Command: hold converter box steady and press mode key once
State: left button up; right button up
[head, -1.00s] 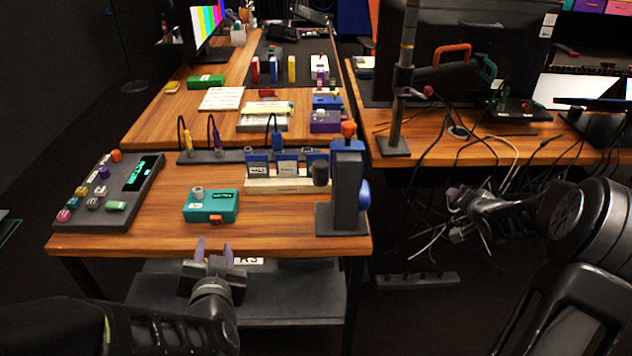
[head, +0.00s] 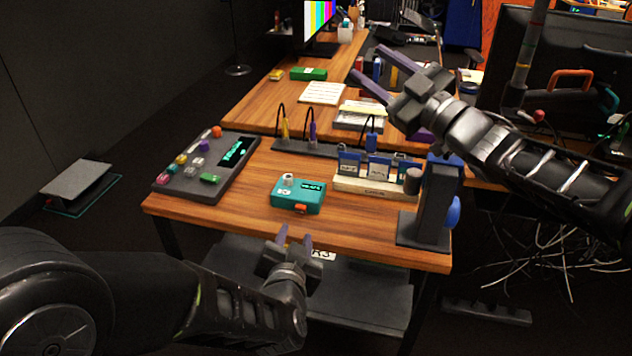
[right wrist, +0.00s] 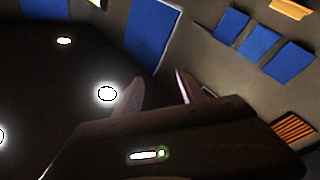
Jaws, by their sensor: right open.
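The converter box is most likely the small teal box (head: 298,197) on the wooden table near its front edge. It has a pale knob, a dark display with green text and an orange key (head: 301,209) low on its front. My left gripper (head: 295,236) is in front of the table edge, just short of the box and apart from it; its two purple fingertips look apart with nothing between them. My right gripper (head: 370,75) is raised above the back of the table, open and empty. In the right wrist view its fingers (right wrist: 160,92) point at wall and ceiling.
A rack with labelled cards (head: 375,187) and a dark upright stand (head: 436,205) are to the right. A cable strip (head: 318,150) lies behind. Bare wood surrounds the box.

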jog(key=w+a+f+g, duration=0.2)
jog(key=a+f+g, duration=0.2)
jog(key=a+f, duration=0.45)
notch_tip(320, 180, down, 6)
jog(key=a+m, duration=0.1)
jog(key=m, duration=0.1)
jog(key=m+g+h, duration=0.3)
send_near(291, 178)
jog(key=shift+w+a+r, duration=0.1)
jog(key=shift+w+a, duration=0.25)
jog(key=shift+f+m, duration=0.3)
jog(key=shift+f, duration=0.25)
jog(key=shift+w, duration=0.1)
jog(key=shift+x, duration=3.85)
jog(key=shift+r, duration=0.2)
jog(key=shift+c, duration=0.2)
